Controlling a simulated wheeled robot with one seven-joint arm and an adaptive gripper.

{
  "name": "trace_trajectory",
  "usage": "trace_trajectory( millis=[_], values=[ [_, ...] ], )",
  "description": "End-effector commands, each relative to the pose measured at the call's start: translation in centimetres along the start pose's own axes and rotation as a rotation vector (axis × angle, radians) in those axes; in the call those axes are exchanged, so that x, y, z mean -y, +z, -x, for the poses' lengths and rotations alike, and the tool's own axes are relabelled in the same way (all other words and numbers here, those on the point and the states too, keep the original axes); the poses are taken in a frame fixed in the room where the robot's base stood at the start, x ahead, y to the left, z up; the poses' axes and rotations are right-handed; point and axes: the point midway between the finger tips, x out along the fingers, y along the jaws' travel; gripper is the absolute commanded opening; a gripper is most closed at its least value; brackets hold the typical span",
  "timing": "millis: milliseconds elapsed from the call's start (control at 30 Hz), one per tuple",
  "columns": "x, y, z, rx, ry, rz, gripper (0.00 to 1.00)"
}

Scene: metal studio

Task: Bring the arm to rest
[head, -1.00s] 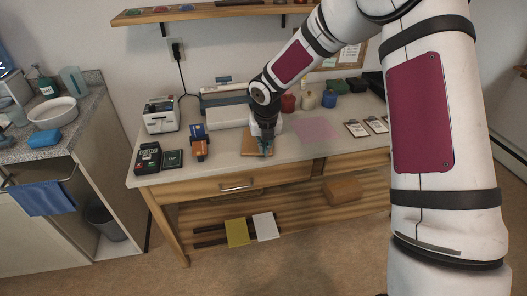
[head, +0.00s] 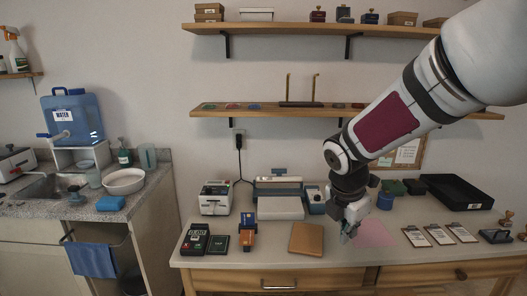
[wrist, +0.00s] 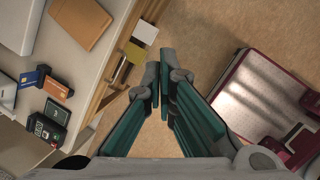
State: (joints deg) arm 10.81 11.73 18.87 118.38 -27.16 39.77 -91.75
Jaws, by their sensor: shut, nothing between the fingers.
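My gripper (head: 347,236) hangs from the arm above the front part of the desk, over the left edge of the pink sheet (head: 373,233) and to the right of the brown folder (head: 306,239). In the wrist view its two teal fingers (wrist: 160,92) meet at the tips with nothing between them. The folder also shows in the wrist view (wrist: 80,20), at the upper left, apart from the fingers. The arm is bent and crosses the right side of the head view.
A shelf (head: 290,110) runs above the desk. A sink counter (head: 60,205) is at the left.

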Motion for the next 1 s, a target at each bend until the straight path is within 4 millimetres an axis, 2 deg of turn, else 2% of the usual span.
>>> trace_trajectory(
  millis=[33, 200, 300, 500, 700, 800, 1000],
  values=[
    [1.4, 0.1, 2.1, 0.017, 0.003, -0.119, 0.00],
    [6.2, -0.5, 7.2, 0.033, 0.012, -0.555, 0.00],
    [9.1, -1.2, 9.7, 0.026, 0.025, -0.815, 0.00],
    [14.9, -3.7, 13.5, -0.037, 0.048, -1.333, 0.00],
    [19.7, -6.8, 15.6, -0.155, 0.035, -1.793, 0.00],
    [21.2, -8.1, 16.0, -0.209, 0.014, -1.948, 0.00],
    [22.4, -9.2, 16.2, -0.260, -0.014, -2.088, 0.00]
  ],
)
